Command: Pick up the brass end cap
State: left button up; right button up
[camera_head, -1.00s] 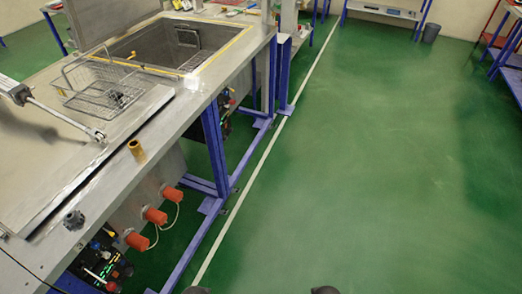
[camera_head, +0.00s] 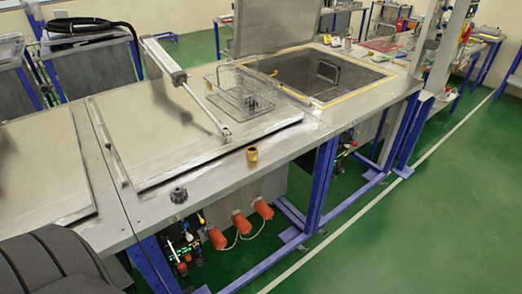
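The brass end cap (camera_head: 252,154) is a small gold-coloured piece. It stands on the front edge strip of the steel bench (camera_head: 215,170), just in front of the raised flat lid (camera_head: 165,135). Nothing touches it from above. Neither of my grippers shows in the head view.
A pneumatic cylinder (camera_head: 164,62) with its rod lies over the lid. A wire basket (camera_head: 242,92) stands beside an open sunken tank (camera_head: 320,75). A dark knob (camera_head: 178,195) is near the front edge; red plugs (camera_head: 241,222) are below. Green floor (camera_head: 430,230) at right is clear.

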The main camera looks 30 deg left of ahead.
aim_at(252, 154)
jog(key=u, duration=0.8)
